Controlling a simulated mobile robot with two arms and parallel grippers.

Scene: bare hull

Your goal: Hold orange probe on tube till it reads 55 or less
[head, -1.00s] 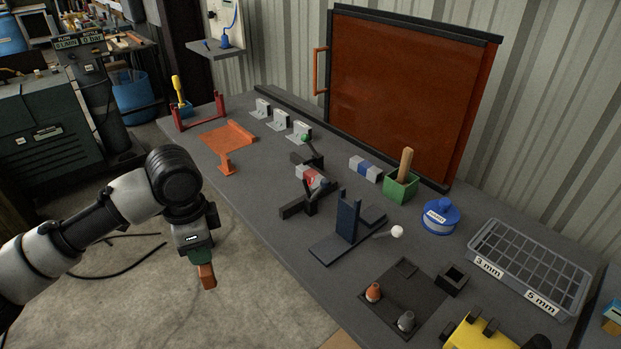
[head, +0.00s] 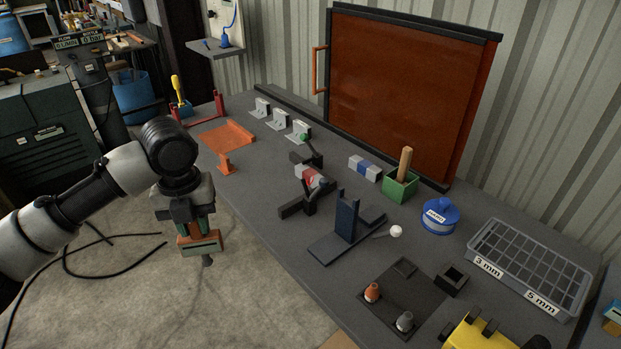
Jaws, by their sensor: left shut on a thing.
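My left gripper (head: 190,222) is shut on the orange probe (head: 213,243), out over the floor in front of the bench's left part. The probe has an orange body with a greenish panel, and a short dark tip points down. I cannot read any number on it. A red and grey tube-like piece (head: 310,176) lies between black clamps (head: 296,206) mid-bench. I cannot tell for sure that it is the tube. The probe is well apart from it. My right gripper is not in view.
The grey bench (head: 290,243) holds an orange bracket (head: 228,135), a dark blue upright stand (head: 347,218), a green box (head: 400,187), a blue round container (head: 440,217) and a grey grid tray (head: 527,266). A red-brown panel (head: 405,90) stands behind.

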